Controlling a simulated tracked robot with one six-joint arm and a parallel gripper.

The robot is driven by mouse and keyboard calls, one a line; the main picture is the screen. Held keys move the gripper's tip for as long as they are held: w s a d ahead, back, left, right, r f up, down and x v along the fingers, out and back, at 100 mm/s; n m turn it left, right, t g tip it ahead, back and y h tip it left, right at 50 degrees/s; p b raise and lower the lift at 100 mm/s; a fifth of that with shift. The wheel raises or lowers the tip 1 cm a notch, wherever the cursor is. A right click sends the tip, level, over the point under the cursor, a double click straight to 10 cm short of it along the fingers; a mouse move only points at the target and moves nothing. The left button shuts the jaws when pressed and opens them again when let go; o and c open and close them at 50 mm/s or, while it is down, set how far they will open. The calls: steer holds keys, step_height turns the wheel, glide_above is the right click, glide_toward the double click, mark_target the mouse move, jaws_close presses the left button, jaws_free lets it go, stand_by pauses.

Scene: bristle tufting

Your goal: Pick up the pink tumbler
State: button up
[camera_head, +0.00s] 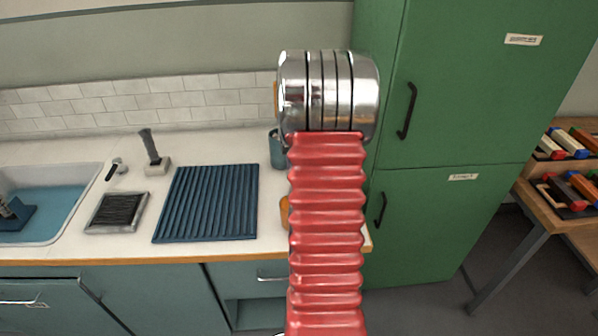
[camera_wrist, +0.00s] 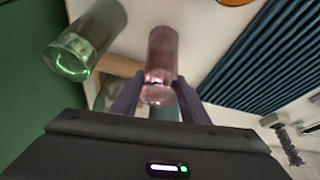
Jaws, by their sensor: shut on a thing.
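The pink tumbler (camera_wrist: 162,52) is see-through and shows in the middle of the wrist view, with its near end between the two dark fingers of my gripper (camera_wrist: 158,94). The fingers are shut on it, one on each side. I cannot tell whether the tumbler touches the counter. In the head view my red ribbed arm hides the tumbler and the gripper.
A green glass (camera_wrist: 88,42) stands left of the tumbler in the wrist view. A blue ribbed mat (camera_head: 207,203) lies on the counter (camera_head: 75,155), with a teal cup (camera_head: 276,150) to its right. A sink (camera_head: 45,205) is at left, a green cabinet (camera_head: 440,220) at right.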

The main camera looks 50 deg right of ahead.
steer(key=shift+c, duration=1.3)
steer(key=shift+r, duration=0.1)
step_height(320, 180, up, 10)
